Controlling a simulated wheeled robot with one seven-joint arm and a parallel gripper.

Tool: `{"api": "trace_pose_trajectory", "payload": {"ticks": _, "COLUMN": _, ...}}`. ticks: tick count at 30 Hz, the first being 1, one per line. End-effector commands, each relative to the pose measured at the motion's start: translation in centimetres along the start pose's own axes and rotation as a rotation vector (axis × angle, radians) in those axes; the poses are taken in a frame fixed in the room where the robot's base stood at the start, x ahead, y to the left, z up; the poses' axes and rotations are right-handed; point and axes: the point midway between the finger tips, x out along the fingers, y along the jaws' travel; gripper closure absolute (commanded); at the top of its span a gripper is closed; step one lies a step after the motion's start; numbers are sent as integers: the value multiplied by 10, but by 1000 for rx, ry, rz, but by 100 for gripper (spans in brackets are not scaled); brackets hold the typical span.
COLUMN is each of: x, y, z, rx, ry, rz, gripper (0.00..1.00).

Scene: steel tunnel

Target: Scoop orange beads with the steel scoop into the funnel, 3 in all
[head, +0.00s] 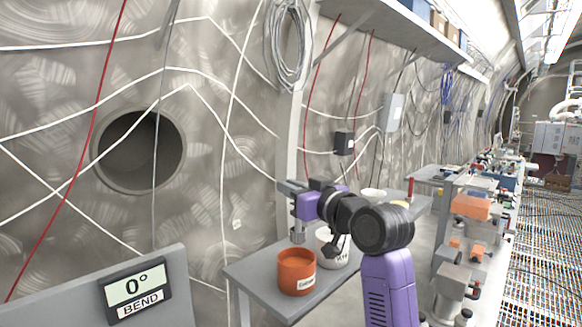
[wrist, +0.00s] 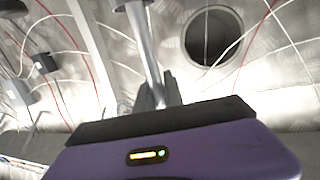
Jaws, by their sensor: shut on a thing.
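My gripper (head: 299,190) is shut on the handle of the steel scoop (wrist: 145,45), which stands out between the dark fingers in the wrist view. In the head view a grey metal part that looks like the scoop (head: 298,236) hangs just above the rim of an orange tub (head: 296,281). The tub carries a white label.
The grey bench (head: 258,272) is bare at its left end. A display panel (head: 135,291) reading "0° BEND" stands at the lower left. The curved steel wall (head: 215,150) with loose cables runs close behind. Cluttered equipment (head: 470,207) fills the right side.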

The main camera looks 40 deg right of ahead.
Motion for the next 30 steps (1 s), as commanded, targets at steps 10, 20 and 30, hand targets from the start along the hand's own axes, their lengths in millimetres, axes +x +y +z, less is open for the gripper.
{"api": "trace_pose_trajectory", "payload": {"ticks": 10, "x": 0, "y": 0, "z": 11, "rx": -1, "ry": 0, "rz": 2, "gripper": 100}}
{"api": "trace_pose_trajectory", "payload": {"ticks": 20, "x": 0, "y": 0, "z": 31, "rx": -1, "ry": -1, "rz": 2, "gripper": 100}}
{"api": "trace_pose_trajectory", "payload": {"ticks": 30, "x": 0, "y": 0, "z": 52, "rx": -1, "ry": 0, "rz": 2, "gripper": 100}}
